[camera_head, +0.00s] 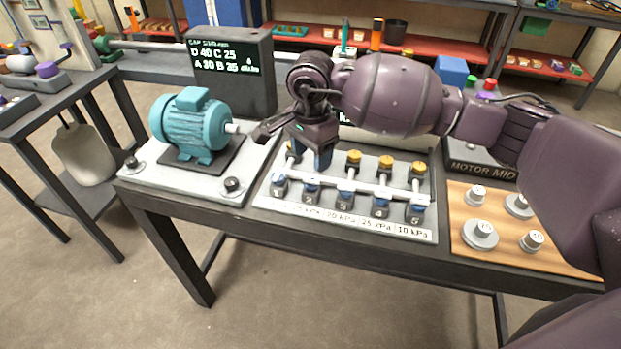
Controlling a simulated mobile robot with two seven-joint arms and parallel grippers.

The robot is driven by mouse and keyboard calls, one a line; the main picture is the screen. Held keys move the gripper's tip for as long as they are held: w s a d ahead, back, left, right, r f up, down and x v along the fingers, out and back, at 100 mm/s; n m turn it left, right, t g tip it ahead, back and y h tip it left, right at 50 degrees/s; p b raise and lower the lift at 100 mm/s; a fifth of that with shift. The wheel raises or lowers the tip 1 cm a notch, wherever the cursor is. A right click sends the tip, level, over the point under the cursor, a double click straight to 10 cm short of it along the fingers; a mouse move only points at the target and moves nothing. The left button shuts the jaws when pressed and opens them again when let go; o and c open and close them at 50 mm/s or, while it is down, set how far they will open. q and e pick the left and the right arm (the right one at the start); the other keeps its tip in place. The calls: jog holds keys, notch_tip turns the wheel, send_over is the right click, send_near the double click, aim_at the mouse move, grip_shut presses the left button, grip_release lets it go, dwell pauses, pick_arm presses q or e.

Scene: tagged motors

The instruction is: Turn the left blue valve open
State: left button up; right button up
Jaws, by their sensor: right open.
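A light panel (262,196) on the dark table carries a row of upright pipes with numbered blue valves along its front. The left blue valve (279,186) is at the row's left end; its handle angle is too small to tell. My right gripper (296,148) is open above the left part of the panel, behind and above this valve, and looks apart from it. The gripper and forearm hide the tops of the left pipes. My left gripper is not in view.
A teal motor (192,124) on a pale base stands left of the panel. A dark display box (236,75) stands behind. A wooden board (478,259) with several metal weights lies at right. Yellow knobs (385,162) top the right pipes.

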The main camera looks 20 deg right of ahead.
aim_at(311, 183)
notch_tip(311, 183, down, 6)
jog(key=shift+r, duration=0.1)
jog(key=shift+f+b, duration=0.35)
jog(key=shift+f, duration=0.55)
jog(key=shift+c, duration=0.2)
jog(key=c, duration=0.9)
